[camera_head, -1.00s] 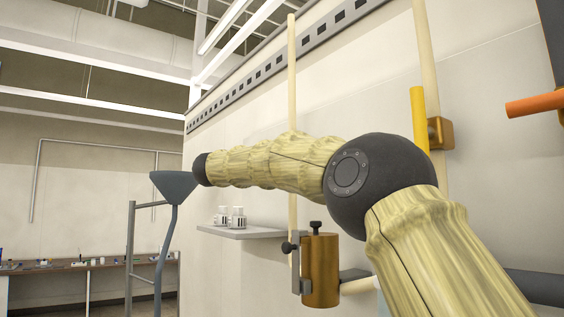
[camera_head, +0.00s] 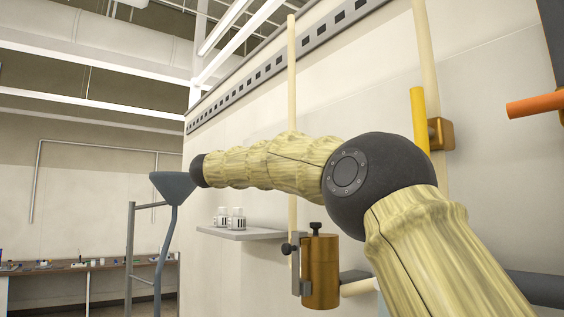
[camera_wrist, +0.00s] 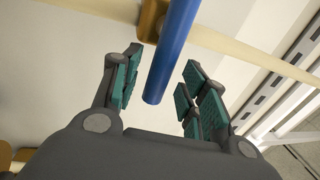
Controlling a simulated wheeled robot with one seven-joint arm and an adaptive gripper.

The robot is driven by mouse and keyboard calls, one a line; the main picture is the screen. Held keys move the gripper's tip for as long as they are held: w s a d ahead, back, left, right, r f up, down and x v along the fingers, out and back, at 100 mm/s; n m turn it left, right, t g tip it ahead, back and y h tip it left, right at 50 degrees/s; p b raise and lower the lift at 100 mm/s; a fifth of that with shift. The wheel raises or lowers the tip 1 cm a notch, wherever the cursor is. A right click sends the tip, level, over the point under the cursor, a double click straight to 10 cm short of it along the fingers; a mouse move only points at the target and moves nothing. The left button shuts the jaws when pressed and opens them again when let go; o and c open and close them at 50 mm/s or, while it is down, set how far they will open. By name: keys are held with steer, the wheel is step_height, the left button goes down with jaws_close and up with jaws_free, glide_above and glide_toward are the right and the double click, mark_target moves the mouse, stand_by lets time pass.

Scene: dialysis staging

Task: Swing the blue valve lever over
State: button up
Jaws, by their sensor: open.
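The blue valve lever (camera_wrist: 173,52) shows in the wrist view as a round bar coming down from the top, its free end between the two fingers. It joins a brass valve body (camera_wrist: 151,20) on a cream pipe (camera_wrist: 222,43). My gripper (camera_wrist: 157,88) is open, one finger on each side of the lever, with a visible gap to both. Whether the lever's end is level with the pads in depth, I cannot tell. In the head view my arm crosses the middle, and neither the blue lever nor the fingers show.
In the head view, a yellow lever (camera_head: 419,118) on a brass valve (camera_head: 441,134) and an orange lever (camera_head: 535,104) stand at the right. A brass cylinder (camera_head: 320,270) is clamped to a cream pole. A small shelf (camera_head: 243,233) holds white containers.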

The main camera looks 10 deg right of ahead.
steer(key=v, duration=1.1)
steer(key=shift+a, duration=0.15)
